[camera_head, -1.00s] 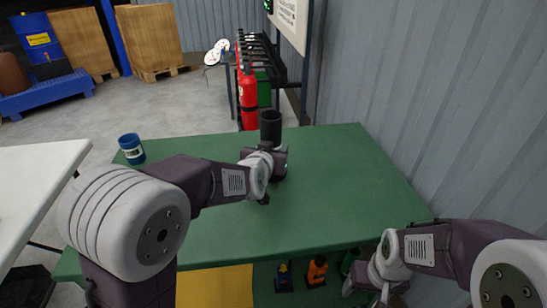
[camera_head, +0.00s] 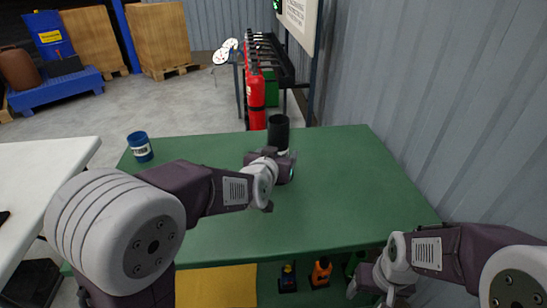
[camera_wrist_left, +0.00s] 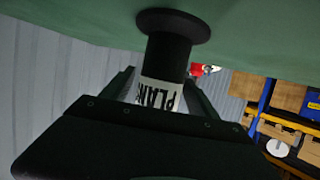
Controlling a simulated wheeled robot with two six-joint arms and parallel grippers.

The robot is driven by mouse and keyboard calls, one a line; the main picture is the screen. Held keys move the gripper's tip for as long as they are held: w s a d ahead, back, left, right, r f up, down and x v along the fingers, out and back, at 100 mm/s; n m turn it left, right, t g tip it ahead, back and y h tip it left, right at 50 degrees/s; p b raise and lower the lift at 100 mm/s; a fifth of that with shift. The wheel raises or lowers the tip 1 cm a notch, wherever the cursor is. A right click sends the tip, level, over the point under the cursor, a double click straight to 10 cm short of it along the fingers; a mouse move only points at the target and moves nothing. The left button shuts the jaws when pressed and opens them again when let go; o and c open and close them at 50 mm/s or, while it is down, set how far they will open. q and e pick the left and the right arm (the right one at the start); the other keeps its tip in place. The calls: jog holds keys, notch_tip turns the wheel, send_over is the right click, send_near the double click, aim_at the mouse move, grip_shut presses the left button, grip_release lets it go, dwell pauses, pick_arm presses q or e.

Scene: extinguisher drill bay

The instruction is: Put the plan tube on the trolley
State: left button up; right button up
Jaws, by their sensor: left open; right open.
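The plan tube (camera_head: 278,133) is a black cylinder standing upright on the green tabletop (camera_head: 345,190). In the left wrist view, the tube (camera_wrist_left: 167,58) has a white label reading PLAN and a wide dark flange against the green surface. My left gripper (camera_head: 283,168) is low beside the tube in the head view, partly hiding its lower part. In the wrist view its open fingers (camera_wrist_left: 160,88) lie on either side of the tube, with no grip visible. My right gripper (camera_head: 368,288) is open and empty, low at the right front edge. I cannot tell which surface is the trolley.
A blue cup-like container (camera_head: 139,148) stands at the tabletop's far left corner. A white table (camera_head: 45,165) is to the left. Red extinguishers (camera_head: 256,100) stand beyond the green table. A corrugated wall (camera_head: 450,110) bounds the right.

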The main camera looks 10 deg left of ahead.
pick_arm(q)
jog(key=p+v, duration=0.3)
jog(key=v, duration=0.6)
jog(key=shift+s+r, duration=0.2)
jog(key=shift+s, duration=0.15)
jog(key=shift+a, duration=0.15)
